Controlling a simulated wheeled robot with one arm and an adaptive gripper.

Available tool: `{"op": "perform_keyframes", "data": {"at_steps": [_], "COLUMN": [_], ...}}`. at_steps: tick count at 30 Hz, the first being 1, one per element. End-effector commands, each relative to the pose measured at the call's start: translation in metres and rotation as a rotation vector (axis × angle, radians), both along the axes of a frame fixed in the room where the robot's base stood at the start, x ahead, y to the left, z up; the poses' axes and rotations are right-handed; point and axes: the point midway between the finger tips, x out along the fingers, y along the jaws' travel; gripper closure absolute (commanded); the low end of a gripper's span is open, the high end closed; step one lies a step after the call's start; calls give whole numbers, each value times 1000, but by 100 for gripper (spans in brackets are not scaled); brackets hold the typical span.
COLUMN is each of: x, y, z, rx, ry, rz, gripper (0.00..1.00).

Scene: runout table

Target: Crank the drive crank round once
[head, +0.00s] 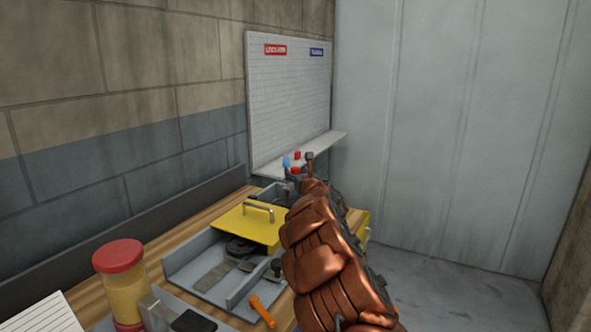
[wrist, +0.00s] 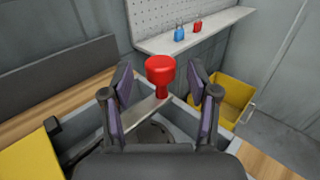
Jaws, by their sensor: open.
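The drive crank shows in the wrist view as a red knob (wrist: 160,70) on a flat metal crank arm (wrist: 146,108). The crank arm runs down and left from the knob over a grey box. My gripper (wrist: 160,84) is open, with one finger to the left of the knob and one to the right. Gaps show on both sides, so I see no contact. In the head view my gripper (head: 300,172) is small and partly hidden behind my copper-coloured arm. A bit of red there may be the knob.
A yellow lid with a handle (head: 247,228) and an open grey tray (head: 196,276) lie on the bench. A red-capped jar (head: 119,280) stands nearer. Blue (wrist: 179,33) and red (wrist: 197,25) padlocks sit on a shelf (wrist: 200,32). A yellow bin (wrist: 228,98) stands right.

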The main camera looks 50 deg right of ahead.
Motion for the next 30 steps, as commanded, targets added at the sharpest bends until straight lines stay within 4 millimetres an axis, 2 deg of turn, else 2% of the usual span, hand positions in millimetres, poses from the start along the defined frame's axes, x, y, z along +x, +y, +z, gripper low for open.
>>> {"op": "perform_keyframes", "data": {"at_steps": [9,25,30], "x": [19,24,24], "y": [-10,-14,-14], "z": [0,-1,0], "rx": [1,0,0], "ry": [0,1,1], "rz": [1,0,0], "gripper": [40,40,58]}}
